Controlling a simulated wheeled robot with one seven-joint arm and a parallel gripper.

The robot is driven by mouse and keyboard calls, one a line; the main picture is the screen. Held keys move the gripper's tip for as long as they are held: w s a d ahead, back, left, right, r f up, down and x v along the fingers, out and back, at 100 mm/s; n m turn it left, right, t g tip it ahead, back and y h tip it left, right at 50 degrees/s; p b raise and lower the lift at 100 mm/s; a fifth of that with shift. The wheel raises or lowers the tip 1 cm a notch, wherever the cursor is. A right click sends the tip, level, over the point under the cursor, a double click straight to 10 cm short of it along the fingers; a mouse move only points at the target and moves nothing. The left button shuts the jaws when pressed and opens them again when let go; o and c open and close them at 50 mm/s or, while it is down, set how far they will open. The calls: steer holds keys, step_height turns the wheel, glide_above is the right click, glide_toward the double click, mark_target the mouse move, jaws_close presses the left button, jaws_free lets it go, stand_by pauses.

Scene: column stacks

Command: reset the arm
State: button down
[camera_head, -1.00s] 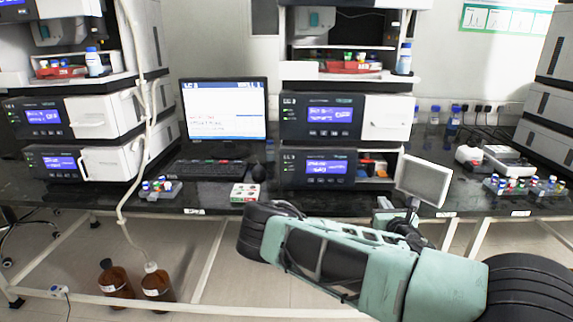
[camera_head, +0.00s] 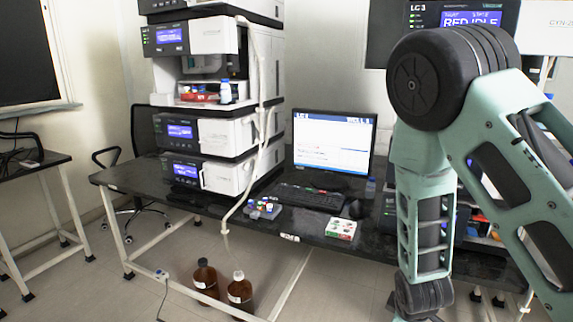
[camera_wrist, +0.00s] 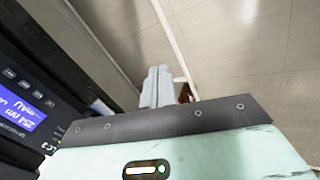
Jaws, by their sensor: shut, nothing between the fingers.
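My gripper (camera_wrist: 157,87) shows in the wrist view beyond the pale green wrist housing. Its two grey fingers are together with nothing between them. The gripper itself is out of the head view. My arm hides part of the right-hand instrument stack.
The black bench (camera_head: 140,185) carries a left instrument stack (camera_head: 228,133), a monitor (camera_head: 333,143), a keyboard (camera_head: 311,197), a vial rack (camera_head: 263,209) and a small white box (camera_head: 341,229). Two brown bottles (camera_head: 239,291) stand on the floor. An instrument screen (camera_wrist: 20,112) is close at left in the wrist view.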

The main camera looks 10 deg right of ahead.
steer(key=s+a+r+m+g+y+p, duration=0.1)
steer(key=s+a+r+y, duration=0.1)
steer(key=s+a+r, duration=0.4)
steer(key=s+a+r+g+y+p, duration=0.1)
steer(key=s+a+r+g+y, duration=0.1)
steer(key=a+r, duration=0.65)
steer(key=s+a+r+g, duration=0.1)
steer(key=s+a+r, duration=0.3)
steer(key=s+r, duration=0.5)
steer(key=s+p, duration=0.1)
steer(key=s, duration=0.2)
steer(key=shift+h, duration=0.4)
steer(key=shift+a+r, duration=0.1)
